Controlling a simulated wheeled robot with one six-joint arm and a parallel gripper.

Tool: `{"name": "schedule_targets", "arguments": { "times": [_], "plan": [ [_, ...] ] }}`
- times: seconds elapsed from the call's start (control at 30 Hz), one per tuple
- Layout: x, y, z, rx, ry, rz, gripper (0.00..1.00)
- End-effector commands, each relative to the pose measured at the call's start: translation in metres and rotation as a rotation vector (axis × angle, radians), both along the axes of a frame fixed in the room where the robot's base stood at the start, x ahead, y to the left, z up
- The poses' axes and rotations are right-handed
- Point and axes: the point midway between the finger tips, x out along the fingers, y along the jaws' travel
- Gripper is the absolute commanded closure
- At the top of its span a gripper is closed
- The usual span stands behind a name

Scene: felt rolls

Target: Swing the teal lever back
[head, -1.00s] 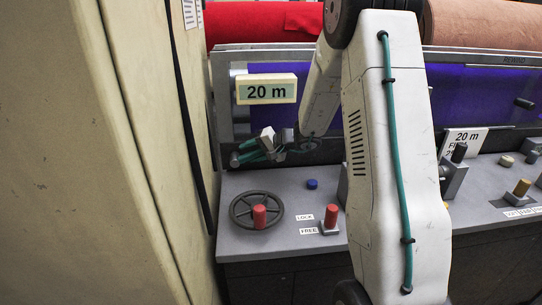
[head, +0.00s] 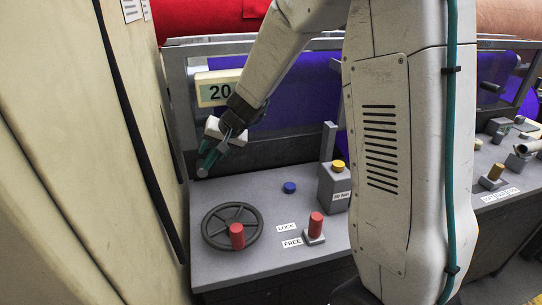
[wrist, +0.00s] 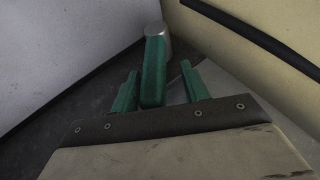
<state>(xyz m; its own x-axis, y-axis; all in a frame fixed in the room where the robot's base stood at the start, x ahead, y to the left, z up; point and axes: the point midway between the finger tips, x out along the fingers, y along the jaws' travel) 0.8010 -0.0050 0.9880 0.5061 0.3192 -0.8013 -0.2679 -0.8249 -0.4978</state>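The teal lever (wrist: 154,75) with a grey end cap lies between my fingers in the wrist view. It is near the left finger, with a wider gap on the right. My gripper (wrist: 158,86) has two green fingers standing apart, one each side of the lever. In the head view the lever's capped end (head: 203,172) points down left, above the console's left back corner. My gripper (head: 214,148) is there too, but the green fingers and lever overlap and are hard to separate. The lever's base is hidden.
A cream cabinet (head: 70,170) stands close on the left. The grey console (head: 265,258) carries a black handwheel (head: 215,238), a red knob lever (head: 315,229) by LOCK and FREE labels, a blue button (head: 289,187) and a yellow-topped box (head: 333,190). A display (head: 208,91) is above.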

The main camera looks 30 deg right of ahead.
Motion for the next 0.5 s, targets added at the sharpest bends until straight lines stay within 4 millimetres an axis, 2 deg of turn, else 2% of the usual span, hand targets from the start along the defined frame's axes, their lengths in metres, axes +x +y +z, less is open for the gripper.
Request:
{"name": "schedule_targets", "arguments": {
  "times": [0.5],
  "plan": [
    [-0.048,-0.03,0.078,0.001,-0.004,0.0,0.55]
  ]
}}
